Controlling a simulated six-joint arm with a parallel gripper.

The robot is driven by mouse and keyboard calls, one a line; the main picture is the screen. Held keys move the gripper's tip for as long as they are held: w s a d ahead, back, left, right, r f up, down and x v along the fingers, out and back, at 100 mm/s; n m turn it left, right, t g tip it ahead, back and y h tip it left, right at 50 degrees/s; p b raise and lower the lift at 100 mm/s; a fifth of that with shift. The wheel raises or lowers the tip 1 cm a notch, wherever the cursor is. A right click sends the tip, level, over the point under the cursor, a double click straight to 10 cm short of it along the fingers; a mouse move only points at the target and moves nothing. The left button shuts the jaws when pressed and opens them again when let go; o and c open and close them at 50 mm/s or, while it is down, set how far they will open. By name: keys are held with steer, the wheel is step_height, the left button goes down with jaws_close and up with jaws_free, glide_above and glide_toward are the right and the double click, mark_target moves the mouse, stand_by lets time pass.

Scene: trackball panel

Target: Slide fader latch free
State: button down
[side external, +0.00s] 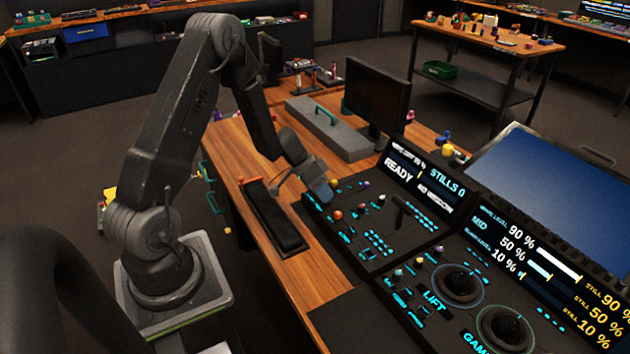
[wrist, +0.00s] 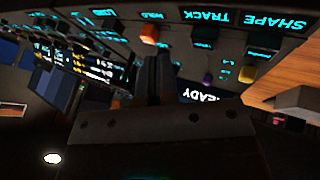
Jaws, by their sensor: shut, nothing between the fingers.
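The dark control panel (side external: 375,245) has glowing cyan labels, coloured knobs and a black lever (side external: 401,212). It also shows in the wrist view (wrist: 195,45), upside down. I cannot tell which part is the fader latch. My gripper (side external: 322,192) is at the left rear part of the panel, low over its surface; contact cannot be told. In the wrist view my gripper (wrist: 158,75) is shut and empty, its dark fingers together, just below an orange knob (wrist: 149,33) in the picture. My fingers hide part of the panel there.
A second panel with two trackballs (side external: 460,282) (side external: 505,327) lies at the right front. Upright displays (side external: 425,187) stand behind the controls. A monitor (side external: 377,95) and grey block with a green handle (side external: 325,125) stand behind my gripper. A black wrist pad (side external: 272,215) lies on the wooden desk.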

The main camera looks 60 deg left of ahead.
steer(key=v, duration=0.6)
steer(key=shift+r, duration=0.15)
steer(key=shift+s+a, duration=0.1)
steer(key=shift+a, duration=0.05)
steer(key=s+d+r+m+g+y, duration=0.1)
steer(key=s+d+r, duration=0.1)
steer(key=d+r, duration=0.5)
steer(key=s+d+r+y, duration=0.1)
steer(key=s+d+r, duration=0.2)
steer(key=d+r, duration=0.45)
steer(key=s+d+r+n+t+y, duration=0.1)
steer(key=s+d+r+y, duration=0.1)
steer(key=s, duration=0.4)
steer(key=s+d+r+n+t+y, duration=0.1)
steer(key=s+d+r, duration=0.3)
steer(key=s, duration=0.3)
steer(key=shift+r+y, duration=0.4)
steer(key=shift+r, duration=0.2)
